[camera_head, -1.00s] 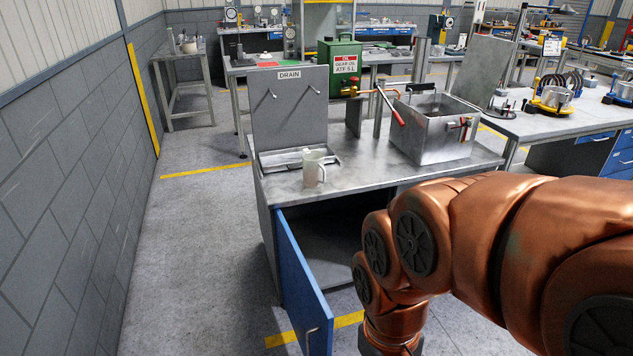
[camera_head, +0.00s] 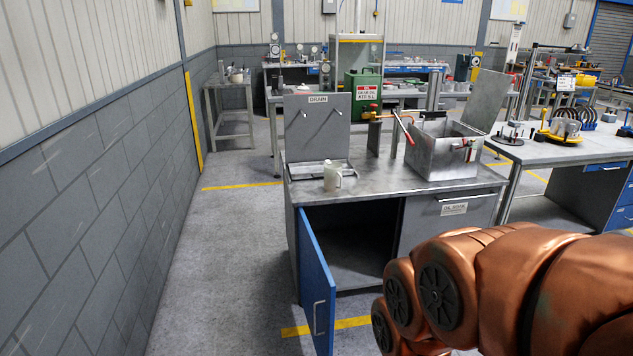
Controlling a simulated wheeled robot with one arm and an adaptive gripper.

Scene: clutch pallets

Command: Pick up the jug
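The jug (camera_head: 331,176) is a small pale, off-white vessel with a handle on its right side. It stands upright on the left part of the metal workbench (camera_head: 395,187), just in front of the drain tray (camera_head: 300,172). My copper-coloured arm fills the lower right of the head view, well in front of and below the jug. My gripper is outside the frame, so its state does not show.
A blue cabinet door (camera_head: 317,283) hangs open at the bench's front left. A metal tank (camera_head: 441,150) with red-handled fittings stands on the bench's right. A green oil can (camera_head: 363,96) is behind. Floor left of the bench is clear.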

